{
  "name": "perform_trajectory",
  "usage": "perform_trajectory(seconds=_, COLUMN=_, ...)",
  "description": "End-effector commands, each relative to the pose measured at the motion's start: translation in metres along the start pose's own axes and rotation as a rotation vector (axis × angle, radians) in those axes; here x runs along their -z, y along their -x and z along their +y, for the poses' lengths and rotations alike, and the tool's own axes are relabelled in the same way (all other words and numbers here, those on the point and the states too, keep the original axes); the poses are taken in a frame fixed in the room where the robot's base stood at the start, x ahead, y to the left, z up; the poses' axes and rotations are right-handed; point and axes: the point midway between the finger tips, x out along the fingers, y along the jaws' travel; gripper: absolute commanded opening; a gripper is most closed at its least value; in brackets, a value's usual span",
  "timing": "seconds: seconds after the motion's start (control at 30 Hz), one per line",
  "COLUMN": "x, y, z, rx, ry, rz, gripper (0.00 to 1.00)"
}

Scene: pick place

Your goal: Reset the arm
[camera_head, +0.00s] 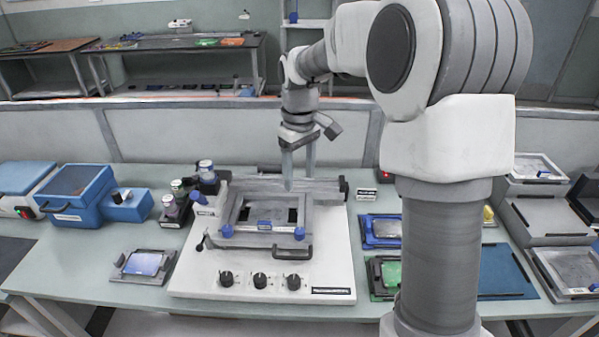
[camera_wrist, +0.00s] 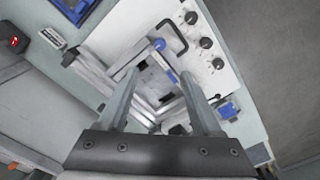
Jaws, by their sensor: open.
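My gripper (camera_head: 298,172) hangs from my arm, pointing down, above the back part of a white machine (camera_head: 190,278) on the bench. Its two fingers are apart, with nothing between them. In the wrist view my gripper (camera_wrist: 165,100) is open over the machine's grey frame (camera_wrist: 150,92). The grey frame (camera_head: 232,208) has blue knobs and a dark handle at its front. My arm's base and lower links cover part of the bench on the right.
A blue box (camera_head: 75,190) and several dark bottle holders stand left of the machine. A small tray with a screen-like plate (camera_head: 143,263) lies at front left. Blue (camera_head: 382,231) and green (camera_head: 391,274) trays lie right of the machine. Grey stacked trays (camera_head: 550,218) stand far right.

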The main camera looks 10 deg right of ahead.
Motion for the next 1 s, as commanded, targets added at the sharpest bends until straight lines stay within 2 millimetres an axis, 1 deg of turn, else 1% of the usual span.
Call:
perform_trajectory(seconds=0.23, x=-0.001, y=0.001, z=-0.001, rx=-0.002, ry=-0.002, rz=0.002, gripper=0.66)
perform_trajectory(seconds=0.37, x=-0.010, y=0.014, z=-0.006, rx=-0.023, ry=-0.023, rz=0.017, gripper=0.66)
perform_trajectory(seconds=0.47, x=-0.026, y=0.032, z=-0.016, rx=-0.053, ry=-0.058, rz=0.044, gripper=0.66)
perform_trajectory(seconds=0.6, x=-0.056, y=0.058, z=-0.033, rx=-0.098, ry=-0.129, rz=0.097, gripper=0.66)
perform_trajectory(seconds=0.7, x=-0.080, y=0.072, z=-0.046, rx=-0.123, ry=-0.180, rz=0.138, gripper=0.66)
perform_trajectory(seconds=0.83, x=-0.110, y=0.086, z=-0.062, rx=-0.147, ry=-0.251, rz=0.198, gripper=0.66)
perform_trajectory(seconds=1.0, x=-0.150, y=0.094, z=-0.084, rx=-0.163, ry=-0.342, rz=0.283, gripper=0.66)
